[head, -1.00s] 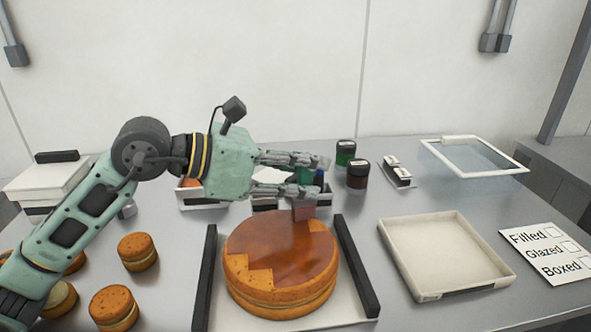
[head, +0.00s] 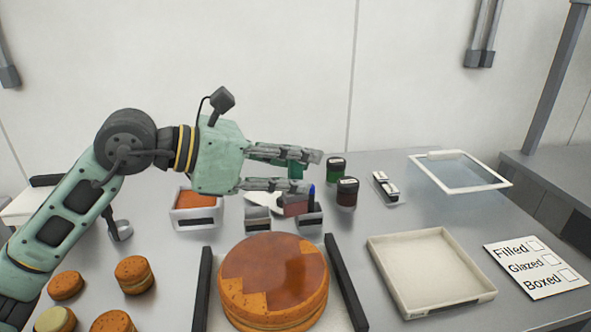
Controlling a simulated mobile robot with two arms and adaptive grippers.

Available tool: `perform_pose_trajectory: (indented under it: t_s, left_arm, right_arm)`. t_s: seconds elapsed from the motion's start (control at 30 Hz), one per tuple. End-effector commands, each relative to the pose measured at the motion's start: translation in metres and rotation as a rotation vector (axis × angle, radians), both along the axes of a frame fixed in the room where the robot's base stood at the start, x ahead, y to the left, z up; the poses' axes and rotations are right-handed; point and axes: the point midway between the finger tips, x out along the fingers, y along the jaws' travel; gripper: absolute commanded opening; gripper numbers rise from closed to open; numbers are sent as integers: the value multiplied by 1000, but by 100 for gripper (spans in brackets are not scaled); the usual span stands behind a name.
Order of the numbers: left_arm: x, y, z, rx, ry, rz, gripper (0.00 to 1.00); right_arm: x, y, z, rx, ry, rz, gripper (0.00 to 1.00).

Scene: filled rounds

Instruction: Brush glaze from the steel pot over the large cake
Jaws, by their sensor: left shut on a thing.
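The large cake (head: 275,275) lies on a white board in the lower middle. Shiny brown glaze covers most of its top, with a paler bare patch at the front left and another at the far right edge. I cannot clearly pick out the steel pot. My right gripper is not in view.
Black rails (head: 345,283) flank the cake. An orange-filled white container (head: 195,204) stands behind left, small round cakes (head: 134,275) at front left. Two dark jars (head: 346,192), an empty cream tray (head: 430,300), a checklist card (head: 535,267) and a white-framed clear lid (head: 459,187) are right.

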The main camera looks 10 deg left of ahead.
Motion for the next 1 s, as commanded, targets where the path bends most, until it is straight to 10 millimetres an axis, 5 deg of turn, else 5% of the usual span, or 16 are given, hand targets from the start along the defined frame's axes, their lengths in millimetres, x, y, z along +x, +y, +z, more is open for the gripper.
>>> perform_pose_trajectory:
  t_s: [0.27, 0.63, 1.0]
  left_arm:
    - [0, 0, 1, -1, 0, 0, 0]
    - [0, 0, 30, -1, 0, 0, 0]
    - [0, 0, 30, -1, 0, 0, 0]
  right_arm:
    - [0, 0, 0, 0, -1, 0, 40]
    - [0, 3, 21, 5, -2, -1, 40]
    - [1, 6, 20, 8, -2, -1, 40]
